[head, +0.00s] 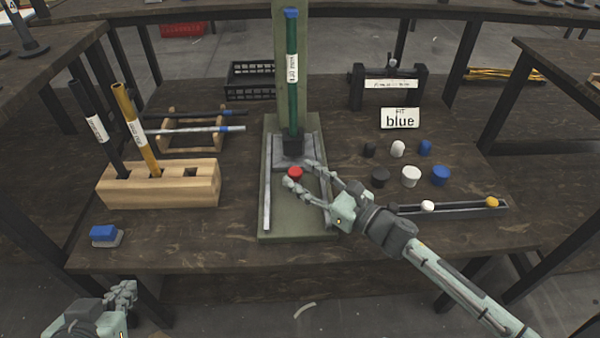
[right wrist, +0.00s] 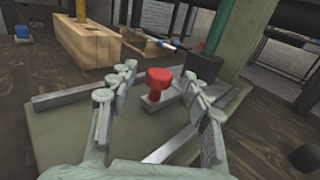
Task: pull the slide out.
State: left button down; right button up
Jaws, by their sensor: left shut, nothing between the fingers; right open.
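The press (head: 283,228) stands mid-table on a green-grey base. A green tube (head: 293,105) rises from its grey metal block. The slide's red knob (head: 295,173) is low at the front of this block, and shows in the right wrist view (right wrist: 158,80). The slide body is hard to tell from the grey metal around it. My right gripper (head: 299,175) is open, its fingers to either side of the knob; in the right wrist view (right wrist: 158,92) gaps show on both sides. My left gripper (head: 125,292) is shut and empty, low at the left, before the table edge.
A wooden block (head: 160,185) holding a black and a yellow tube stands left. A blue-topped piece (head: 105,235) lies at the front left. Several caps, a sign (head: 400,118) reading "blue" and a narrow tray (head: 460,209) are right. The table between block and press is clear.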

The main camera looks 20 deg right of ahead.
jog(key=shift+w+a, duration=0.3)
jog(key=shift+w, duration=0.2)
jog(key=shift+c, duration=0.2)
grip_shut()
